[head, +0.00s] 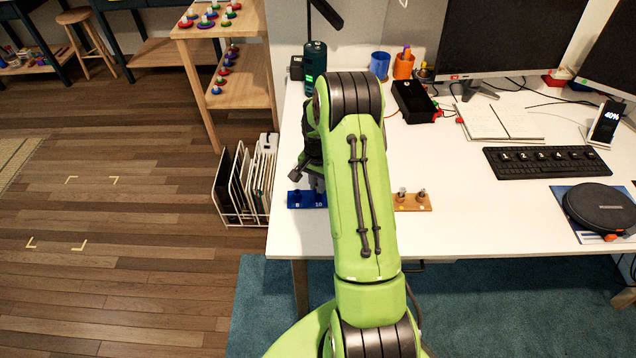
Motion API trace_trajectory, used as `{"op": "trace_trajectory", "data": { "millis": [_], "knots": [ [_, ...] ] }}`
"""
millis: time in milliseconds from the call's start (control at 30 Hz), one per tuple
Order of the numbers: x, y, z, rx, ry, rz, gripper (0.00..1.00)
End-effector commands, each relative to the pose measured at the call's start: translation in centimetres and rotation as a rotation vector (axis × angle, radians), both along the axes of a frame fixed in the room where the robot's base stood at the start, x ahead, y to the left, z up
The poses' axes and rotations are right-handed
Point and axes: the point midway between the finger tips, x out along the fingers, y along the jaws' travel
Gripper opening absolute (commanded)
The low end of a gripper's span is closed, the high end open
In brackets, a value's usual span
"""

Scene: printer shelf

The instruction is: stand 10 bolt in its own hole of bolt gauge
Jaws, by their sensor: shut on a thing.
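My gripper (317,183) is just above the gauge, partly hidden behind my green arm. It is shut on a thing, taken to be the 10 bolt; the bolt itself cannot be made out. I cannot tell whether its tip touches the gauge or is in a hole.
A wooden block (413,207) with bolts stands right of my arm. Behind are a black box (414,102), an orange cup (403,66), a blue cup (380,65) and a dark green cylinder (315,70). A keyboard (548,161) lies right. The front middle desk is clear.

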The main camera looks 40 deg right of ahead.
Motion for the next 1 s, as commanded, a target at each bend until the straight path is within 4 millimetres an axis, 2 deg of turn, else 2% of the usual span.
{"op": "trace_trajectory", "data": {
  "millis": [100,133,300,533,633,1000],
  "knots": [
    [0.0,0.0,-0.4,0.0,0.0,0.0,0.0],
    [0.0,0.0,-0.4,0.0,0.0,0.0,0.2],
    [0.0,0.0,-0.3,0.0,0.0,0.0,0.42],
    [0.0,0.0,-0.2,0.0,0.0,0.001,0.42],
    [0.0,0.0,0.6,-0.001,-0.002,0.001,0.42],
    [0.1,0.0,9.9,-0.002,-0.003,0.001,0.42]
  ]
}}
